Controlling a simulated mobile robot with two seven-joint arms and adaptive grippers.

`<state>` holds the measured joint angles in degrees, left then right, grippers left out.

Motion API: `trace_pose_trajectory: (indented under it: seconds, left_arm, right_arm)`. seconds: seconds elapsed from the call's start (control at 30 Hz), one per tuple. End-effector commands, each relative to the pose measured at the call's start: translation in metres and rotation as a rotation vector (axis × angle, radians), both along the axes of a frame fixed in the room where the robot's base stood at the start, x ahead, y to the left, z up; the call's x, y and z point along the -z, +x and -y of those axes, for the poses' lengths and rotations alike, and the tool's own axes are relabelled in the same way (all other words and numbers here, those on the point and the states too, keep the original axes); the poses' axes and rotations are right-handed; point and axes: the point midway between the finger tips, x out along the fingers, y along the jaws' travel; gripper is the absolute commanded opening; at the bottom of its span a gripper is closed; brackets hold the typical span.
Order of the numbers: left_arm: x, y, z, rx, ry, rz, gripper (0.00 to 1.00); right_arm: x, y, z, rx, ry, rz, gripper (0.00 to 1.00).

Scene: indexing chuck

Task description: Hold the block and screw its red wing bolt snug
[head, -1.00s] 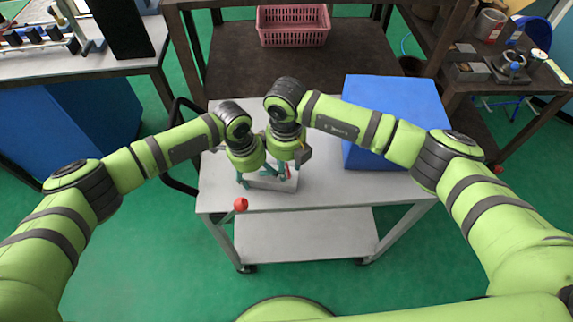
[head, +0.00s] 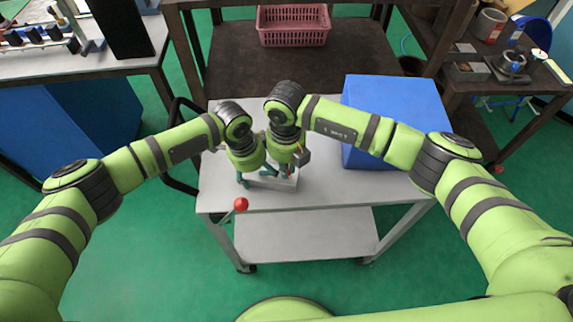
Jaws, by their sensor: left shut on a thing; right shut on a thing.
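A light grey block (head: 288,184) lies near the front edge of the grey cart top. My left gripper (head: 256,180) is shut on the block at its left part, with its fingers pointing down. My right gripper (head: 285,173) is over the right part of the block and is shut on the red wing bolt (head: 289,174). Only a small bit of red shows between its fingers, and the rest of the bolt is hidden by the gripper. How deep the bolt sits cannot be seen.
A red ball-shaped knob (head: 241,204) is at the cart's front edge, left of the block. A large blue box (head: 392,115) stands at the cart's right rear. The cart top (head: 345,188) is clear right of the block.

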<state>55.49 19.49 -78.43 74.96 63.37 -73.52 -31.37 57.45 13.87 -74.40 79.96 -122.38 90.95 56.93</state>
Motion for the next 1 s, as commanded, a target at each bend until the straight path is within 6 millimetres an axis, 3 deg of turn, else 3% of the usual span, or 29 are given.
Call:
trace_pose_trajectory:
  seconds: [0.6,1.0]
  left_arm:
    - [0.0011,0.0000,-0.0013,0.000,0.002,0.000,0.34]
    - [0.0012,-0.0001,-0.0015,-0.001,0.003,0.000,0.34]
  right_arm:
    - [-0.0008,0.0028,0.0017,0.409,0.010,0.005,0.00]
    - [-0.0010,0.0035,0.0022,0.524,0.012,0.007,0.00]
